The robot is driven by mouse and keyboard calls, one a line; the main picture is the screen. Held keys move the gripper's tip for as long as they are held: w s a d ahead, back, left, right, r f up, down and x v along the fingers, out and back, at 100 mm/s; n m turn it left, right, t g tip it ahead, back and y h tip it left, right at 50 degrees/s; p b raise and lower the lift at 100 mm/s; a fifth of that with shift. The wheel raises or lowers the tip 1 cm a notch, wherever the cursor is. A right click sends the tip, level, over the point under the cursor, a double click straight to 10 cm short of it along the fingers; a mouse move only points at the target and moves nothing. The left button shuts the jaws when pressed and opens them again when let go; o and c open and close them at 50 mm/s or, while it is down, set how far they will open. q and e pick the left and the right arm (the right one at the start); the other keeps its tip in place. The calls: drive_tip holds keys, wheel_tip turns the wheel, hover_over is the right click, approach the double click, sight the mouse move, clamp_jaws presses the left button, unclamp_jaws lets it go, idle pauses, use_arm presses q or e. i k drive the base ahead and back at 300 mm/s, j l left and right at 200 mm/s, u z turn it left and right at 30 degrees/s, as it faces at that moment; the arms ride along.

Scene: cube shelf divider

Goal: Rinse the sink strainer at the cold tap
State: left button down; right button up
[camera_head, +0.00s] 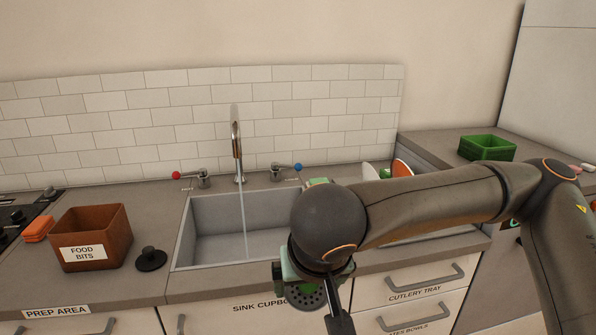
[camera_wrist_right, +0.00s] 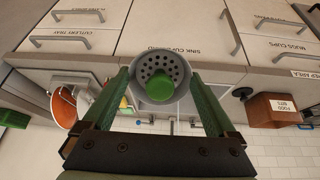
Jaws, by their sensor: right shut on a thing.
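My right gripper (camera_head: 318,290) is in front of the sink, above the cupboard fronts, partly hidden by my own arm. It is shut on the sink strainer (camera_head: 303,296), a grey disc with holes. In the right wrist view the strainer (camera_wrist_right: 160,65) sits between the green fingers, with a green knob (camera_wrist_right: 160,88) at its middle. The sink (camera_head: 208,242) is behind my gripper. A thin water stream (camera_head: 242,215) falls from the spout (camera_head: 237,150) into it. The cold tap (camera_head: 283,173) has a blue knob, the hot tap (camera_head: 200,177) a red one. My left gripper is out of view.
A brown box labelled FOOD BITS (camera_head: 90,240) and a black plug-like piece (camera_head: 151,259) stand left of the sink. Orange sponges (camera_head: 38,229) lie farther left. Dishes (camera_head: 401,168) stand right of the sink, partly behind my arm. A green tray (camera_head: 487,148) is at the right.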

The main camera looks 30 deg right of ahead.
sight(298, 166)
drive_tip(key=k+z, duration=0.15)
drive_tip(key=z, duration=0.9)
